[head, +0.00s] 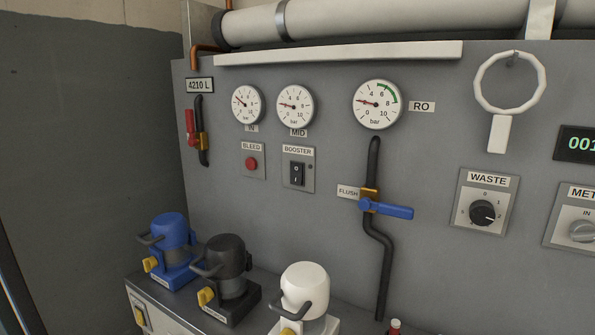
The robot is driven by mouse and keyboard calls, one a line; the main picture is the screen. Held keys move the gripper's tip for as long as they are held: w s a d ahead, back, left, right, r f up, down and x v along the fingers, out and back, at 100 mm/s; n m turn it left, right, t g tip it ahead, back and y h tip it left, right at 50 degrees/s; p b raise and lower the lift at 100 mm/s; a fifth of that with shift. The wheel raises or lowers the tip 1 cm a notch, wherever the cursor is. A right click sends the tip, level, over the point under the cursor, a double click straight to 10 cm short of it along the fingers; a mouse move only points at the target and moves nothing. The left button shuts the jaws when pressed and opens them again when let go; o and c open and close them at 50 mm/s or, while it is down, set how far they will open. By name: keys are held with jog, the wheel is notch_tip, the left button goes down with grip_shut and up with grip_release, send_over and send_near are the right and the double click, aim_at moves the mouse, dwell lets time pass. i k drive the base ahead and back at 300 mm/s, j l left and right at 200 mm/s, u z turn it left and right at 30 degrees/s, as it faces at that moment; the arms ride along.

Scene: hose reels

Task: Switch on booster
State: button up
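The booster switch (297,174) is a black rocker on a small grey plate (299,185) labelled BOOSTER, on the grey panel in the middle of the head view. White marks show on its upper and lower halves. I cannot tell for certain which half is pressed in. A small dark dot (310,166), perhaps an unlit lamp, sits to the right of the rocker. My gripper is not in view.
A red BLEED button (252,163) sits just left of the booster plate. Gauges (295,105) are above. A blue-handled FLUSH valve (385,209) and black pipe are right. Blue (170,235), black (228,262) and white (304,290) units stand on a ledge below.

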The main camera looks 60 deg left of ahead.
aim_at(296, 169)
jog(key=l+u, duration=0.1)
jog(key=u, duration=1.3)
jog(key=i+u, duration=0.1)
jog(key=u, duration=0.6)
jog(key=j+z, duration=0.1)
jog(key=j, duration=0.35)
